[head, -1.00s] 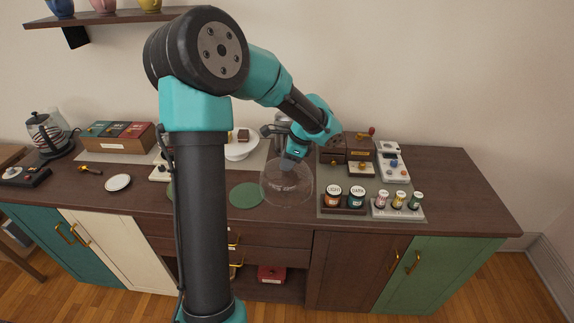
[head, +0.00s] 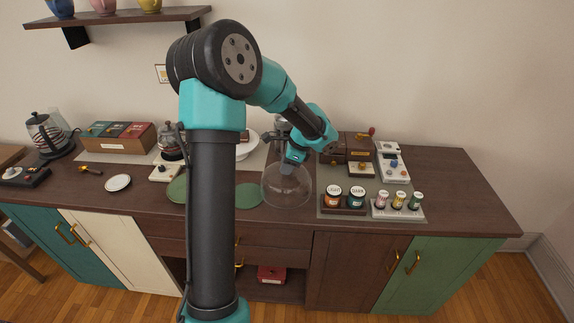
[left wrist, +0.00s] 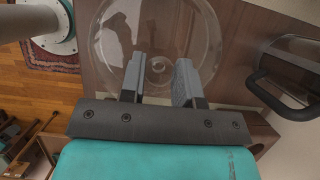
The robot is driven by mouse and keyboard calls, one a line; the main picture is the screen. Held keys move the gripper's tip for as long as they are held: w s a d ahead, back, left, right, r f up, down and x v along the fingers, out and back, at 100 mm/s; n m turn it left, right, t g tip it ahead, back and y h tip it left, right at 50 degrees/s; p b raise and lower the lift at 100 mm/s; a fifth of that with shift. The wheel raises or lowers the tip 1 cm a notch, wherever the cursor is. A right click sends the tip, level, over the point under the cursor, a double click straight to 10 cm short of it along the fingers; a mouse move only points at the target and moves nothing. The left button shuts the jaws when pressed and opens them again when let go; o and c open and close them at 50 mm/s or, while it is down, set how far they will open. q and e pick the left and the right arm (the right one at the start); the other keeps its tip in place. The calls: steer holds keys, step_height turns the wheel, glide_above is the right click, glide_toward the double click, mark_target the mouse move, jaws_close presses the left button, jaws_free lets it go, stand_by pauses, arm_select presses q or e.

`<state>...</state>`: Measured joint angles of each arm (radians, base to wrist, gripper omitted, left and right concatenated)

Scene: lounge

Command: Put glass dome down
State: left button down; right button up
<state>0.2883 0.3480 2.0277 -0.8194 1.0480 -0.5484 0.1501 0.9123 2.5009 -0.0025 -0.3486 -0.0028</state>
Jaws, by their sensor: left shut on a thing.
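The clear glass dome (head: 287,188) is at the middle of the counter, between the green round mat and the grey mat with the jars. It also shows in the left wrist view (left wrist: 125,25), under the fingers. My left gripper (head: 291,163) is shut on the dome's top; in the left wrist view its two fingers (left wrist: 158,82) stand a little apart. I cannot tell whether the dome's rim touches the counter. My right gripper is not in view.
A green round mat (head: 249,196) lies left of the dome, and another green mat (head: 177,189) is partly behind my arm. Labelled jars (head: 356,196) stand close on the right. A white cake stand (head: 246,150) is behind. The counter (head: 462,190) is bare at far right.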

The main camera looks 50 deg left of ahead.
arm_select(q)
steer(key=shift+f, duration=0.25)
steer(key=c, duration=0.8)
jaws_free()
steer(key=shift+c, duration=0.2)
steer(key=shift+r, duration=0.45)
steer(key=v, duration=1.1)
steer(key=shift+r, duration=0.3)
steer(key=shift+w+d, duration=0.1)
steer(key=shift+w, duration=0.05)
